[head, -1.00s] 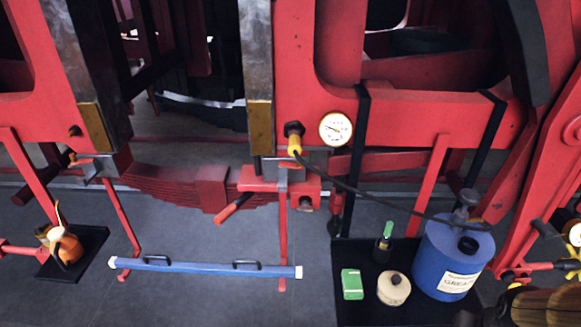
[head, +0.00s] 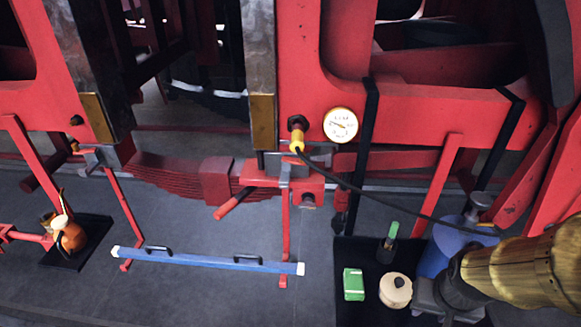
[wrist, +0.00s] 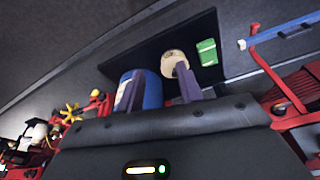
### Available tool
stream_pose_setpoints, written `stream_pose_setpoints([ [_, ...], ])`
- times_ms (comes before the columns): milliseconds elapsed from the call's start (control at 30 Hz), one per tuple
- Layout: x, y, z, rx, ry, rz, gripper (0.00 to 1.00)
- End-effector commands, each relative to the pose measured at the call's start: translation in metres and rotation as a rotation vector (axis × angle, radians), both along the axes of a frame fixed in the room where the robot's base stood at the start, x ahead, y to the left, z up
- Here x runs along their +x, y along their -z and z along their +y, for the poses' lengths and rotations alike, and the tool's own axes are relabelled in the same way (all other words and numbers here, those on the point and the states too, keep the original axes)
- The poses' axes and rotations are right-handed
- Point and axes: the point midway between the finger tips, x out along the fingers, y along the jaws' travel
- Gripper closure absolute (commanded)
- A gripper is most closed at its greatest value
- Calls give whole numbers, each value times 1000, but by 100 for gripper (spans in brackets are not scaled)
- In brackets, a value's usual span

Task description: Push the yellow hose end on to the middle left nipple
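The yellow hose end (head: 297,141) is at a dark fitting (head: 297,122) on the red frame, left of the round gauge; it appears to touch the fitting, but I cannot tell how far it is pushed on. Its black hose (head: 385,196) runs right and down to the blue grease bucket (head: 440,245). I cannot tell which fitting is the middle left nipple. My gripper (wrist: 160,88) is open and empty in the wrist view, its two fingers apart above the tray. In the head view it is at the lower right, far from the hose end, partly covering the bucket.
A black tray (head: 345,312) holds a green box (head: 353,284), a cream tin (head: 396,290) and a green-topped bottle (head: 389,240). A blue bar (head: 205,260) stretches across low at the left. A red handle (head: 233,203) juts out below the hose end. The white-faced gauge (head: 341,125) is close beside it.

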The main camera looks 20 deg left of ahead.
Motion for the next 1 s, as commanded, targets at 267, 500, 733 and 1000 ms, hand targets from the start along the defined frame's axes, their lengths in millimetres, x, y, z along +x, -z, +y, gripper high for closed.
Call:
stream_pose_setpoints([
  [267, 3, 0, 2, 6, 13, -11, 53],
  [500, 43, -7, 39, 127, 219, -151, 53],
  [733, 102, -30, 102, 427, 591, -347, 53],
  [1000, 146, -70, 182, 903, 997, -460, 53],
])
